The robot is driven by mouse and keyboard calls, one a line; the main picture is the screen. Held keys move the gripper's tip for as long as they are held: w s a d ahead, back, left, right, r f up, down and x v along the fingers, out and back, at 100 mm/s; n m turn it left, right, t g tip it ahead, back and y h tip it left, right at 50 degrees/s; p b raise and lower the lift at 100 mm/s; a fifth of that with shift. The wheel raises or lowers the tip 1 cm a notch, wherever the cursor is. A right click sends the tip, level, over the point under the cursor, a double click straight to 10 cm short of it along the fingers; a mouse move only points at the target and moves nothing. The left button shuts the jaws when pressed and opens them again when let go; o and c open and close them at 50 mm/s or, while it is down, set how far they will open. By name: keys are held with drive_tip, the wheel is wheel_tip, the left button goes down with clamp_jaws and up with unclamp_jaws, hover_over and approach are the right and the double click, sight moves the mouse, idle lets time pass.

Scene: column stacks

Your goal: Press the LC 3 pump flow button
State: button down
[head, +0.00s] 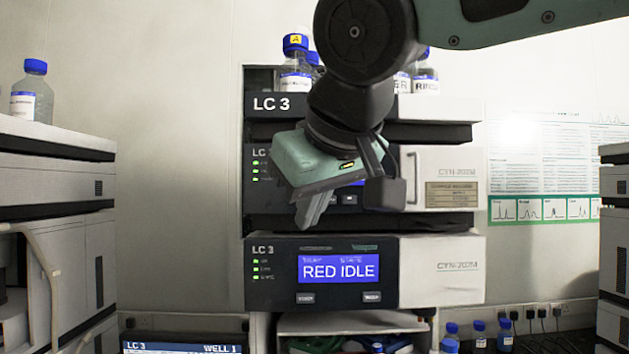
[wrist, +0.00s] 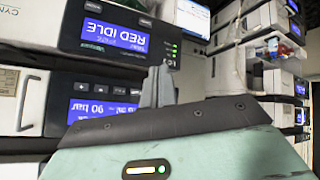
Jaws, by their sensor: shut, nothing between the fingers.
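The LC 3 stack in the head view has a middle unit (head: 257,200) with a blue display, mostly hidden behind my gripper. A button (head: 349,199) shows right of the gripper. In the wrist view, upside down, this unit's display (wrist: 90,108) shows digits and a row of small buttons (wrist: 108,90). The flow label cannot be read. The lower unit (head: 272,290) shows "RED IDLE" and has two buttons, one at its lower right (head: 372,297). My gripper (head: 303,222) is shut and empty, fingers pointing down before the middle unit. It also shows in the wrist view (wrist: 162,72); I cannot tell contact.
Blue-capped bottles (head: 295,65) stand on top of the stack. Other instrument stacks stand at left (head: 60,190) and right (head: 615,240). A door handle (head: 411,178) sticks out on the middle unit's right. A monitor (head: 185,347) sits at the lower left.

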drive_tip(key=shift+s+r, duration=0.1)
drive_tip(key=shift+r, duration=0.65)
drive_tip(key=shift+d, duration=0.1)
drive_tip(key=w+p, duration=0.3)
drive_tip(key=w, duration=0.6)
drive_tip(key=shift+d, duration=0.1)
idle(1.6)
drive_tip(key=shift+w+p, duration=0.3)
drive_tip(key=shift+w, duration=0.05)
drive_tip(key=shift+w, duration=0.4)
idle(0.6)
idle(0.4)
drive_tip(key=shift+s+b, duration=0.4)
drive_tip(key=shift+s, duration=0.45)
